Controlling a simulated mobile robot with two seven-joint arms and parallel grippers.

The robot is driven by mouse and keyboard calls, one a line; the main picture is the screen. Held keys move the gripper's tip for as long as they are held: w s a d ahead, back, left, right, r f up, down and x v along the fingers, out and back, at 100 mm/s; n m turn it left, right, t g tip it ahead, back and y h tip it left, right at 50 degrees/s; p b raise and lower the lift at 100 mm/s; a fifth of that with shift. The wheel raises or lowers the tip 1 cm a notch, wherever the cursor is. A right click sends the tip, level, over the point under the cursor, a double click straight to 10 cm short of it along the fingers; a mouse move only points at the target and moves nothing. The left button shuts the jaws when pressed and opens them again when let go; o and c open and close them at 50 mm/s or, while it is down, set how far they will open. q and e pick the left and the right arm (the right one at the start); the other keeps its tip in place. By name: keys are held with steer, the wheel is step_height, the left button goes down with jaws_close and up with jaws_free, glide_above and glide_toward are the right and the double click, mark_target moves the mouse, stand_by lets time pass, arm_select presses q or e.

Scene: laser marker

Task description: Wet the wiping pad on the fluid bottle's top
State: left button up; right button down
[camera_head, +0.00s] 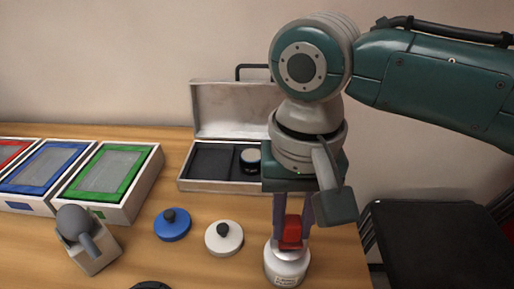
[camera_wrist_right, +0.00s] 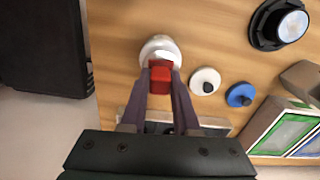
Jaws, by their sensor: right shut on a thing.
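My right gripper (camera_head: 291,232) points down with its fingers shut on a red wiping pad (camera_head: 291,231), also seen between the fingers in the right wrist view (camera_wrist_right: 160,77). The pad is directly over the top of a silver-white fluid bottle (camera_head: 286,266), near the table's front right. In the right wrist view the bottle (camera_wrist_right: 160,46) shows just beyond the pad. The pad looks close to or touching the bottle's top; the exact contact is hard to tell. My left gripper is not in view.
A white knobbed disc (camera_head: 224,238) and a blue one (camera_head: 172,225) lie left of the bottle. An open case (camera_head: 222,186) stands behind. Framed trays (camera_head: 110,180) and a grey device (camera_head: 88,241) are further left. A black chair (camera_head: 440,240) stands right of the table edge.

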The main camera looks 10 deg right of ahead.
mark_target(293, 221)
steer(key=shift+f, duration=0.4)
steer(key=shift+f+b, duration=0.3)
steer(key=shift+f, duration=0.05)
stand_by(0.8)
steer(key=shift+r, duration=0.15)
step_height(293, 221, up, 3)
steer(key=p, duration=0.3)
steer(key=shift+p, duration=0.35)
step_height(293, 221, up, 4)
steer(key=p, duration=0.5)
